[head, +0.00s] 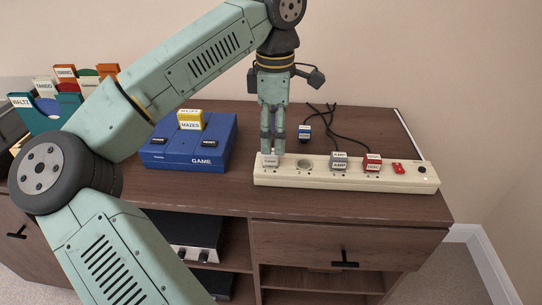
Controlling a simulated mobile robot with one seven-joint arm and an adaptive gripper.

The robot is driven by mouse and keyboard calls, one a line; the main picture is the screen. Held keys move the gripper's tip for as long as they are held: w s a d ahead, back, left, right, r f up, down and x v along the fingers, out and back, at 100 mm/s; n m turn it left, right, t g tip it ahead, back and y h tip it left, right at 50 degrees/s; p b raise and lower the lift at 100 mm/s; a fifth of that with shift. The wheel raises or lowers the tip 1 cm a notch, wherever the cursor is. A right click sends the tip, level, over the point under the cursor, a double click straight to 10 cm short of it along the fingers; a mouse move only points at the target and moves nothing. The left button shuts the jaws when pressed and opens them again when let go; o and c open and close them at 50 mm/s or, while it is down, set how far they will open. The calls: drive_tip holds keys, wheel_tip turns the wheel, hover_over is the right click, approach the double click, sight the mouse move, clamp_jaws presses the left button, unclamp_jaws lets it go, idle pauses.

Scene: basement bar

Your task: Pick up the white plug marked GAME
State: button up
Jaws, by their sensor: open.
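A whitish plug (270,161) sits in the leftmost socket of the cream power strip (310,178). Its label is too small to read, so I cannot confirm that it says GAME. My gripper (272,149) points straight down right above this plug, with its fingers open. The fingertips are at the plug's top and hide part of it. I cannot tell whether they touch it.
The strip also holds a grey plug (339,161), a red plug (373,162) and a red switch (398,168). A blue plug (304,133) lies behind it. A blue console (182,158) marked GAME stands left on the brown cabinet (215,192).

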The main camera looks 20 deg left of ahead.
sight(273, 152)
drive_tip(key=shift+a+f+p, duration=0.1)
drive_tip(key=shift+f+p, duration=0.25)
drive_tip(key=shift+f, duration=2)
clamp_jaws()
